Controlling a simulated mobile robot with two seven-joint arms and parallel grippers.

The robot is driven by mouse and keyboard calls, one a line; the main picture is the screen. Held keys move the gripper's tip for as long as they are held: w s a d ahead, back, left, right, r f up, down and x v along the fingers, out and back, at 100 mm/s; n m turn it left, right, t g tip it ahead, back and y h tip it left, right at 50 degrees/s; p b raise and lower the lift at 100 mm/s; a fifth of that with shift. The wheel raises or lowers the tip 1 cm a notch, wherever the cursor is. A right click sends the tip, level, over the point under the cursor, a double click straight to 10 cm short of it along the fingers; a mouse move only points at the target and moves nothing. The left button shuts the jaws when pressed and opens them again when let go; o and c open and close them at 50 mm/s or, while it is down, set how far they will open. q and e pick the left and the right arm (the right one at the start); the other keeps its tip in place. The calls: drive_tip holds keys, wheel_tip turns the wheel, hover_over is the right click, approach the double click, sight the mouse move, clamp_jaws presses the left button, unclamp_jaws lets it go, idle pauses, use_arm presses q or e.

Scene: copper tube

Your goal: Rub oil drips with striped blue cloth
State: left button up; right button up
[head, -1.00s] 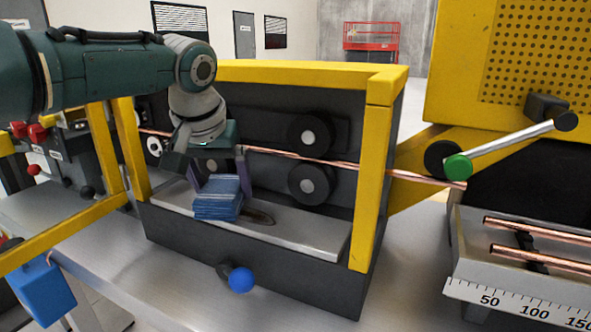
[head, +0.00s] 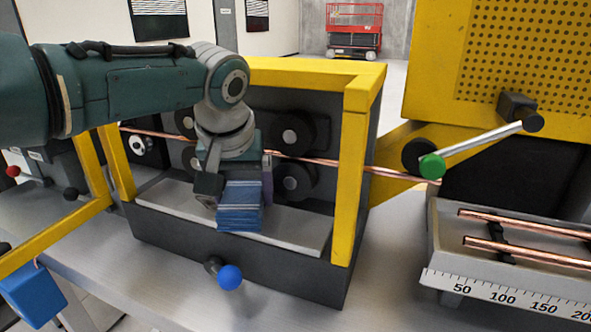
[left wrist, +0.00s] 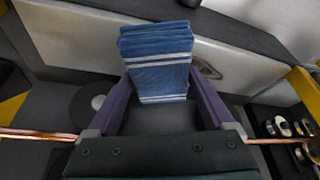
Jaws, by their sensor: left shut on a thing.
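The striped blue cloth (head: 241,207), a folded pad with white stripes, is held in my left gripper (head: 238,187) over the metal tray (head: 290,228) inside the yellow-framed machine. The left wrist view also shows the cloth (left wrist: 158,65) between the two purple fingers of my left gripper (left wrist: 158,95), which are shut on it. The cloth is low at the tray; I cannot tell whether it touches. A dark oil drip (left wrist: 207,69) shows beside the cloth in the left wrist view; in the head view it is mostly hidden behind the cloth and gripper. My right gripper is not in view.
A copper tube (head: 320,161) runs past black rollers (head: 293,181) behind the tray. A yellow frame post (head: 349,190) stands at right. A blue-knobbed lever (head: 229,277) sticks out in front. A green-ended crank (head: 432,165) and a ruler-edged trough (head: 445,235) are further right.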

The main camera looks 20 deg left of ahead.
sight(263, 201)
use_arm(q)
drive_tip(key=shift+s+d+f+p, duration=0.1)
drive_tip(key=shift+s+d+p, duration=0.1)
drive_tip(key=shift+d, duration=0.75)
drive_tip(key=shift+s+d+f+p, duration=0.1)
drive_tip(key=shift+s+d, duration=0.05)
drive_tip(key=shift+d, duration=0.8)
drive_tip(key=shift+d+r, duration=0.15)
drive_tip(key=shift+r, duration=0.05)
drive_tip(key=shift+w+a+r+p, duration=0.15)
drive_tip(key=shift+a+p, duration=0.25)
drive_tip(key=shift+a, duration=1.55)
drive_tip(key=shift+w+a+f+b, duration=0.1)
drive_tip(key=shift+a+b, duration=0.15)
drive_tip(key=shift+a, duration=0.7)
drive_tip(key=shift+w+a+f+b, duration=0.1)
drive_tip(key=shift+a+b, duration=0.1)
drive_tip(key=shift+a, duration=0.7)
drive_tip(key=shift+w+a+f+b, duration=0.15)
drive_tip(key=shift+a+b, duration=0.6)
drive_tip(key=shift+a, duration=1)
drive_tip(key=shift+a+b, duration=0.85)
drive_tip(key=shift+a, duration=0.45)
drive_tip(key=shift+w+a, duration=0.1)
drive_tip(key=shift+a, duration=0.4)
drive_tip(key=shift+r, duration=0.2)
